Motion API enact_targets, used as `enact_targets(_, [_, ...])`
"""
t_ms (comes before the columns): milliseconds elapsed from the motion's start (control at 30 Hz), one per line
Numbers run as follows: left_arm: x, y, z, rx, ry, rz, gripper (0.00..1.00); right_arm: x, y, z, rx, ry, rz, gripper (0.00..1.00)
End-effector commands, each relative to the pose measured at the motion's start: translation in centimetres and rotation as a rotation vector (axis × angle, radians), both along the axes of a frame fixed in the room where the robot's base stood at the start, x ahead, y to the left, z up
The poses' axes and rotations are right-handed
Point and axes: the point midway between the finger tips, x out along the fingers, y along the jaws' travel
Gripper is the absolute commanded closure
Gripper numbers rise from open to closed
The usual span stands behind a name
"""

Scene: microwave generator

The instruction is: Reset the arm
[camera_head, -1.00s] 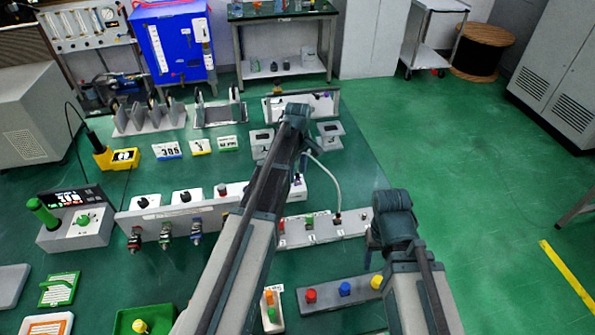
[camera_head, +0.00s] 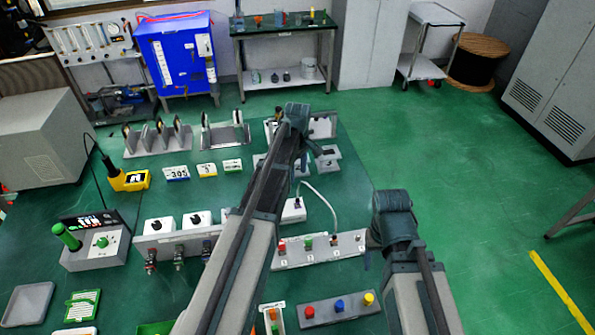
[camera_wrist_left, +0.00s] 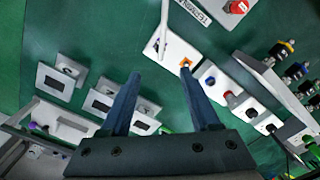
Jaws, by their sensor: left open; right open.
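My left arm (camera_head: 255,215) reaches up the middle of the head view, over the green bench. Its fingers are hard to make out there. In the left wrist view my left gripper (camera_wrist_left: 161,98) is open, with two dark blue fingers apart and nothing between them. Green bench surface shows between and beyond the fingers. My right arm (camera_head: 395,225) shows at the lower right of the head view, bent at a dark joint. Its fingers are not visible.
The bench carries a switch strip (camera_head: 320,250), a button box (camera_head: 338,310), a green-handled console (camera_head: 95,240), a yellow meter (camera_head: 130,180) and rack holders (camera_head: 158,140). A blue cabinet (camera_head: 177,58) stands behind. The green floor (camera_head: 450,160) at right is clear.

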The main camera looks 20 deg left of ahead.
Motion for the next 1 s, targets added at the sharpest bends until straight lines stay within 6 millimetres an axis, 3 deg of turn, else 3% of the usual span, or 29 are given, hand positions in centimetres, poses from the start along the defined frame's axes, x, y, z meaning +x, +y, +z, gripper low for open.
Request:
enact_targets(467, [0.0, 0.0, 0.0, 0.0, 0.0, -0.002, 0.38, 0.0, 0.0, 0.0, 0.0, 0.0, 0.0, 0.38])
enact_targets(567, [-1.2, -1.3, -0.1, 0.003, 0.003, -0.064, 0.38, 0.0, 0.0, -0.1, 0.0, 0.0, 0.0, 0.38])
enact_targets(667, [-4.4, -4.9, -0.4, 0.013, 0.012, -0.26, 0.38, 0.0, 0.0, -0.4, 0.0, 0.0, 0.0, 0.38])
enact_targets(800, [-11.3, -10.9, -0.9, 0.034, 0.035, -0.687, 0.38, 0.0, 0.0, -0.9, 0.0, 0.0, 0.0, 0.38])
enact_targets(1000, [-19.8, -16.1, -1.3, 0.058, 0.074, -1.239, 0.38, 0.0, 0.0, -1.4, 0.0, 0.0, -0.001, 0.38])
